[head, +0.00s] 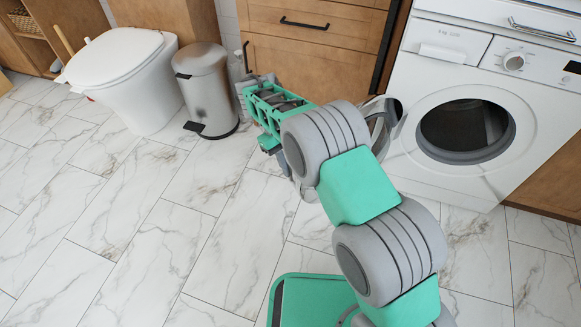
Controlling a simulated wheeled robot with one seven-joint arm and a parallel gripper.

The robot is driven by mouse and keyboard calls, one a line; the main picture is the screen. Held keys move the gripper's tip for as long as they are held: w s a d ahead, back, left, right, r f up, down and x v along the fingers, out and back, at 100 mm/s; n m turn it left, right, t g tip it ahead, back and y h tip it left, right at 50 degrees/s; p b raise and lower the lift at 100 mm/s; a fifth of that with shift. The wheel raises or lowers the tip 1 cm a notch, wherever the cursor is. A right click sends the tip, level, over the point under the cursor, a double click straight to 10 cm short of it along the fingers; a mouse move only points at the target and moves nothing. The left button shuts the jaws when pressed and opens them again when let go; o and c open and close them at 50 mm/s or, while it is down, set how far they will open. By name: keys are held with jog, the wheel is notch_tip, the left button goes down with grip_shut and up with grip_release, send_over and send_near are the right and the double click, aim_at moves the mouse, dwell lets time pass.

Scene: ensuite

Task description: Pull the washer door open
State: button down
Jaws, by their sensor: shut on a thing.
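The white washer (440,80) stands at the right. Its round, dark drum opening (465,128) is uncovered. The washer door (397,122) stands open, swung out to the left of the opening. My green and grey gripper (268,115) is left of the washer, in front of the wooden drawers.
A metal pedal bin (204,88) stands left of my gripper, with a white toilet (125,75) beyond it. Wooden drawers (315,52) adjoin the washer's left side. The marble-look tiled floor (120,230) is clear at the front left.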

jog(key=shift+s+f, duration=0.1)
jog(key=c, duration=1.3)
grip_release()
jog(key=shift+c, duration=0.2)
jog(key=p+v, duration=0.7)
jog(key=v, duration=0.1)
